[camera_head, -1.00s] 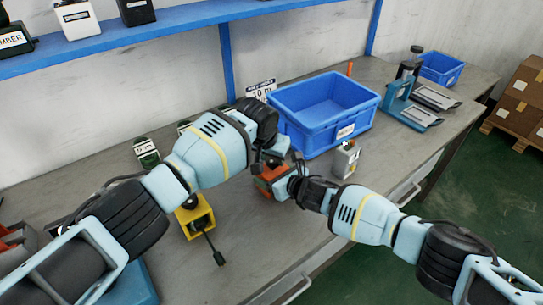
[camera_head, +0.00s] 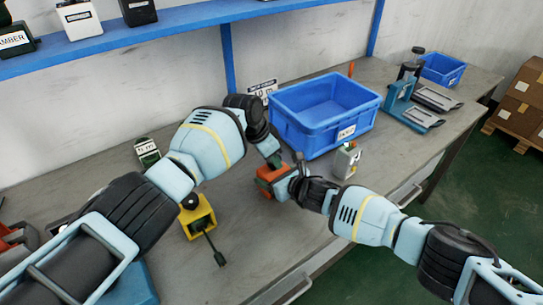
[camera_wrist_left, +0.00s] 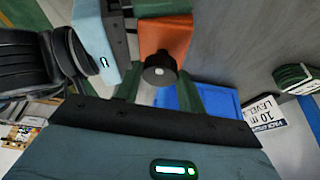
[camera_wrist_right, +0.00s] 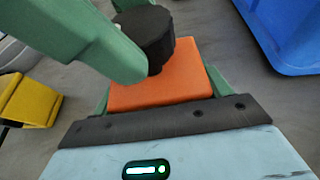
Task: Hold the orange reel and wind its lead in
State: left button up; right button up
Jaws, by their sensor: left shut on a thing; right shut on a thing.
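The orange reel (camera_head: 268,178) is a box-like body near the middle of the bench, partly hidden by my grippers. My right gripper (camera_head: 286,184) is shut on its body; the right wrist view shows the orange body (camera_wrist_right: 165,80) between green fingers. A round black knob (camera_wrist_right: 146,36) stands on the reel's top. My left gripper (camera_head: 274,160) is shut on this knob, which also shows between its fingers in the left wrist view (camera_wrist_left: 160,70). I cannot make out the orange reel's lead in any view.
A yellow reel (camera_head: 197,222) with a black lead and plug (camera_head: 219,258) lies left of the orange reel. A large blue bin (camera_head: 300,135) stands behind. A small grey unit (camera_head: 347,160) stands to the right, with a blue press (camera_head: 398,105) beyond. A green-labelled item (camera_head: 147,152) sits at the left.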

pick_arm(q)
jog(key=shift+a+m, duration=0.1)
jog(key=shift+m, duration=0.6)
jog(key=o, duration=1)
jog(key=shift+c, duration=0.2)
jog(key=shift+r, duration=0.1)
jog(key=v, duration=1.1)
jog(key=shift+w+a+r, duration=0.15)
jog(key=shift+a+r, duration=0.05)
jog(key=shift+r, duration=0.15)
